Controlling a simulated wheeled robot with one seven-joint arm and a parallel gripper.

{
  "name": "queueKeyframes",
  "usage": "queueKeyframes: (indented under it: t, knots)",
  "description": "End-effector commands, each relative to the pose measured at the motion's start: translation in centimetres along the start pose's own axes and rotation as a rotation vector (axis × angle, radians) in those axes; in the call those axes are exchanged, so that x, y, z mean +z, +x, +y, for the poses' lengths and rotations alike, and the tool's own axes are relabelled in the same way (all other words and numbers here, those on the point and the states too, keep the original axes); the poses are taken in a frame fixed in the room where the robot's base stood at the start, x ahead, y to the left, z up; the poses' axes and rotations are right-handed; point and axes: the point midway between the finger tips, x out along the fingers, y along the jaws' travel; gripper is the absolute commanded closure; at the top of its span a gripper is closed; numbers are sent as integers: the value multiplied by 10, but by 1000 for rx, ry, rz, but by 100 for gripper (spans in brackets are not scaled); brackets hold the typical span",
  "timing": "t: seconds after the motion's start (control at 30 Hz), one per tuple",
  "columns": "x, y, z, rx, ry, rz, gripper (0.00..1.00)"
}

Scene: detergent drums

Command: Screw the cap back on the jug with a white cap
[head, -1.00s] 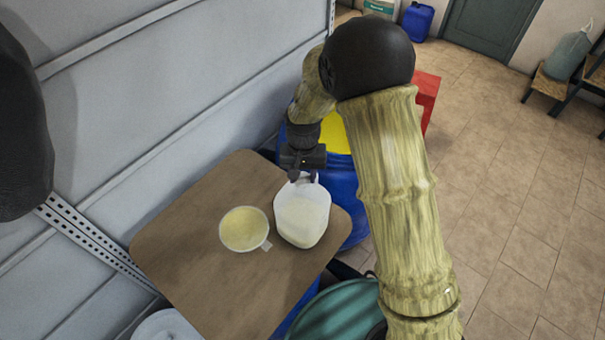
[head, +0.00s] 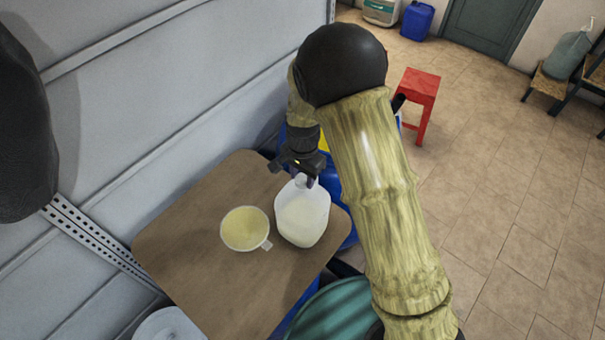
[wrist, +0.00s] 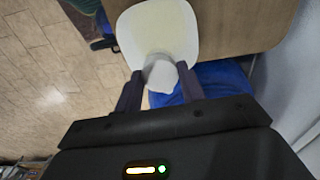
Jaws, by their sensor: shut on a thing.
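The jug (head: 303,219) is translucent white with pale contents and stands upright on the brown board (head: 190,290). My gripper (head: 302,180) is over its top at the back of the board. In the wrist view my gripper (wrist: 158,78) is shut on the round white cap (wrist: 160,74), with one finger on each side. The cap is in line with the neck of the jug (wrist: 165,28). The fingers hide part of the neck, so I cannot tell how firmly the cap sits on it.
A cup of pale yellow liquid (head: 245,229) with a small handle stands just left of the jug. A grey panelled wall (head: 150,120) runs behind the board. A teal drum lid (head: 335,312) is in front, and a red stool (head: 418,88) stands on the floor beyond my arm.

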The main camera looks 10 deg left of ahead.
Motion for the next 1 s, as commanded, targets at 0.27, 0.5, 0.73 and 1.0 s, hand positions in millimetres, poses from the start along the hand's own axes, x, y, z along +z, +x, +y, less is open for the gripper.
queueKeyframes:
  t: [0.27,0.5,0.73,1.0]
  knots:
    - [1,-1,1,6,213,1,81]
    - [1,0,1,5,355,2,81]
    - [1,1,1,4,370,3,81]
    - [0,1,0,3,368,3,48]
